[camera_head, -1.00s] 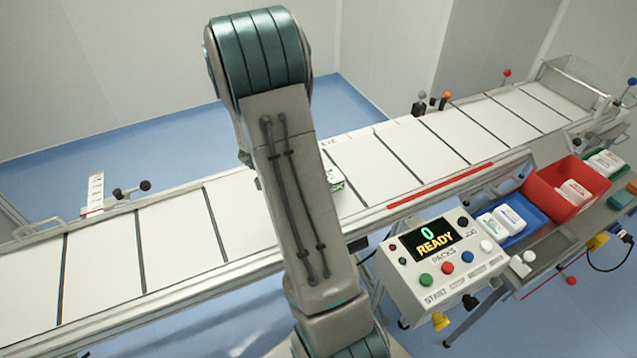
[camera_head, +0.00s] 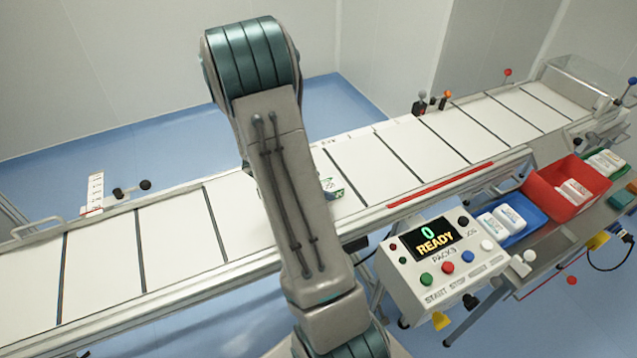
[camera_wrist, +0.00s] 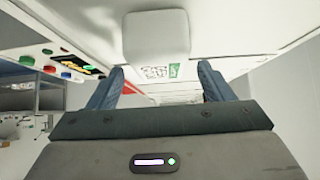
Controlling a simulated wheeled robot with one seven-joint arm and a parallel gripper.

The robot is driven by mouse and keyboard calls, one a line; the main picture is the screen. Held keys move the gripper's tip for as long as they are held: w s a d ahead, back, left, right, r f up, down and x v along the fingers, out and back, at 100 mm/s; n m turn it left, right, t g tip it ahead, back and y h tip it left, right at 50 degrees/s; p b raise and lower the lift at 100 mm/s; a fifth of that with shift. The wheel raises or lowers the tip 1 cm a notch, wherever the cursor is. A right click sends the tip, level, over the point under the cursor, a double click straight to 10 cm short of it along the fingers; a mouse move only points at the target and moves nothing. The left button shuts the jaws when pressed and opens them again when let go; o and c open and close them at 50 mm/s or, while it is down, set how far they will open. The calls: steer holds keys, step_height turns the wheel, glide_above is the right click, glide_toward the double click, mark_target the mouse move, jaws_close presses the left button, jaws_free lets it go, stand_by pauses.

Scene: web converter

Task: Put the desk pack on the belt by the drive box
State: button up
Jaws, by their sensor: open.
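A white pack with green print (camera_head: 338,191) is at the belt, mostly hidden behind my arm in the head view. In the wrist view a white pack (camera_wrist: 157,35) shows its blank face and a green-printed label just ahead of my gripper (camera_wrist: 160,82). The blue fingers are apart, one to each side of the label; I see no grip on it. I cannot tell if this is the desk pack, nor whether it rests flat. The white belt (camera_head: 375,170) has dark cross lines. I cannot pick out the drive box with certainty.
A console reading 0 READY (camera_head: 440,260) stands before the belt. Right of it are a blue tray (camera_head: 522,232) with white packs, a red bin (camera_head: 545,198) with packs, and a green tray. A red strip (camera_head: 440,185) marks the near rail. The belt's left part is clear.

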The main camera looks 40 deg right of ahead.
steer(key=w+a+r+n+t+y, duration=0.2)
steer(key=w+a+r+n+t, duration=0.3)
steer(key=a+r, duration=0.5)
steer(key=w+a+r+n+t+y, duration=0.25)
steer(key=w+a+r+t, duration=0.45)
steer(key=r, duration=0.5)
steer(key=s+a+r+n+y, duration=0.2)
steer(key=s+a+n+y, duration=0.4)
steer(key=s+a+n, duration=0.45)
steer(key=s+f+n+g+h, duration=0.1)
steer(key=s+f+g, duration=0.1)
steer(key=s, duration=0.5)
steer(key=s+d+f+n+g, duration=0.1)
steer(key=s+g, duration=0.3)
steer(key=s, duration=0.4)
steer(key=shift+s+d+f+n+h, duration=0.2)
steer(key=shift+f+n+h, duration=0.1)
steer(key=shift+f+h, duration=0.1)
